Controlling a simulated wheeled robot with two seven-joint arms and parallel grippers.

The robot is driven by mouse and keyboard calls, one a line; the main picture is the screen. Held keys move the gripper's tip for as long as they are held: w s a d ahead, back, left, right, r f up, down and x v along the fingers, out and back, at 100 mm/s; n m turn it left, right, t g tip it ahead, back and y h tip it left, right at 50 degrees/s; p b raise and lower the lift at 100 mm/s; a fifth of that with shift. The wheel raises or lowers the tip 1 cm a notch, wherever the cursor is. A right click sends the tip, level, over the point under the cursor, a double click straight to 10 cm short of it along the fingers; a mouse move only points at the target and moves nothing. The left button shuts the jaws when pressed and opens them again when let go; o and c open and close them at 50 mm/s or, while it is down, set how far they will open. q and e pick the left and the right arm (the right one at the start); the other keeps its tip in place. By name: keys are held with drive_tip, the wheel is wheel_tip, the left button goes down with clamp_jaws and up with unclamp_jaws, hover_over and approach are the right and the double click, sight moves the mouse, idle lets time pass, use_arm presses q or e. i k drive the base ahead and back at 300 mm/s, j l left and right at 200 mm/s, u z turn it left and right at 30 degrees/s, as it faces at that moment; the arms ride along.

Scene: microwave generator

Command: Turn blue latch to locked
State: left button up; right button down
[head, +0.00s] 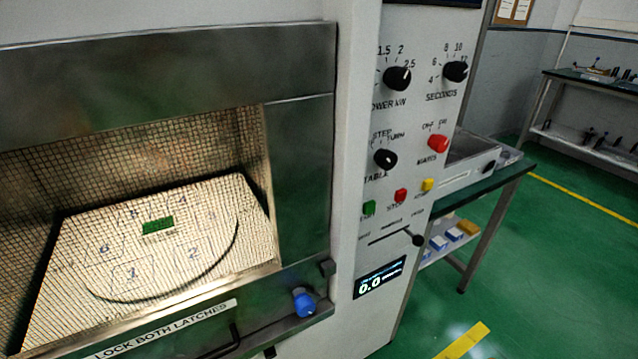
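The blue latch (303,302) is a small blue knob at the lower right corner of the microwave door (300,150). Its turned position is hard to make out at this size. The door looks shut against the cabinet. A white label (165,330) on the lower door frame reads "LOCK BOTH LATCHES". Neither of my grippers shows in the head view.
A black handle (222,345) juts out below the label. The control panel right of the door carries black knobs (397,78), a red knob (438,143), a lever (418,240) and a display (380,278). A green-topped table (480,195) stands beyond; green floor is open at right.

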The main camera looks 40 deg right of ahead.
sight(305, 300)
drive_tip(key=l+z, duration=0.15)
drive_tip(key=z, duration=0.25)
drive_tip(key=l+z, duration=0.15)
drive_tip(key=z, duration=0.25)
drive_tip(key=i, duration=0.05)
